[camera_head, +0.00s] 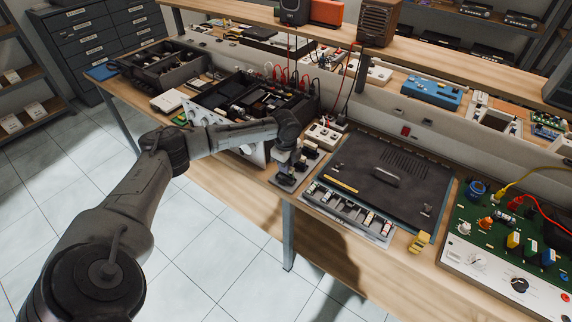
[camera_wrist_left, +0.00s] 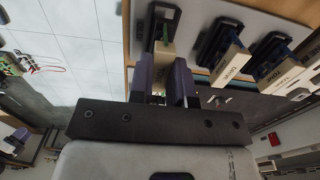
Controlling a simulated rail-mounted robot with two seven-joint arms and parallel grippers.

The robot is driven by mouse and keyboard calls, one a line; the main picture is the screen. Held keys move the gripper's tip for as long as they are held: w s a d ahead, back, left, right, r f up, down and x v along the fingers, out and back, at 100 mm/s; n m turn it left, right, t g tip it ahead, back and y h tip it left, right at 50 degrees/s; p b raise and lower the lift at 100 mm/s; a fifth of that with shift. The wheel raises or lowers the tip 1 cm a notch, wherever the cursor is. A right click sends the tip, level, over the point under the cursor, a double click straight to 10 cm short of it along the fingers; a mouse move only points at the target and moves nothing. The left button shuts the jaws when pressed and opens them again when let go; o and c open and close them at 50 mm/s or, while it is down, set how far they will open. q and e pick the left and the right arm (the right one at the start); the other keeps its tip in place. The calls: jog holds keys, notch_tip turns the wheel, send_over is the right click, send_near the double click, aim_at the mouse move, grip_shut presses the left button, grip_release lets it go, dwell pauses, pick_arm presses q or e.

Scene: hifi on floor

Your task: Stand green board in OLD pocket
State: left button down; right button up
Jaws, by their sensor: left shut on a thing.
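My left gripper (camera_head: 286,178) is low over a small grey rack at the front edge of the bench. In the left wrist view the two purple-grey fingers (camera_wrist_left: 165,75) are closed around a thin green board (camera_wrist_left: 160,42). Whether the board rests on the pocket floor is hidden. Similar labelled pockets (camera_wrist_left: 230,55) stand to the right. In the head view the board is hidden by my gripper.
An open dark chassis (camera_head: 250,103) stands left of my gripper. A black flat unit (camera_head: 385,180) and a tray of small parts (camera_head: 345,212) lie to the right. A green circuit panel (camera_head: 510,250) with knobs and a yellow clip (camera_head: 419,242) are farther right.

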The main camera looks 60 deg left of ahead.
dwell(0.6)
pick_arm(q)
jog(key=shift+p, duration=0.7)
dwell(0.9)
jog(key=shift+p, duration=0.75)
jog(key=shift+f, duration=0.2)
dwell(0.5)
jog(key=shift+s+f, duration=0.1)
jog(key=shift+f, duration=0.6)
dwell(0.3)
jog(key=c, duration=1)
grip_release()
jog(key=shift+r, duration=0.15)
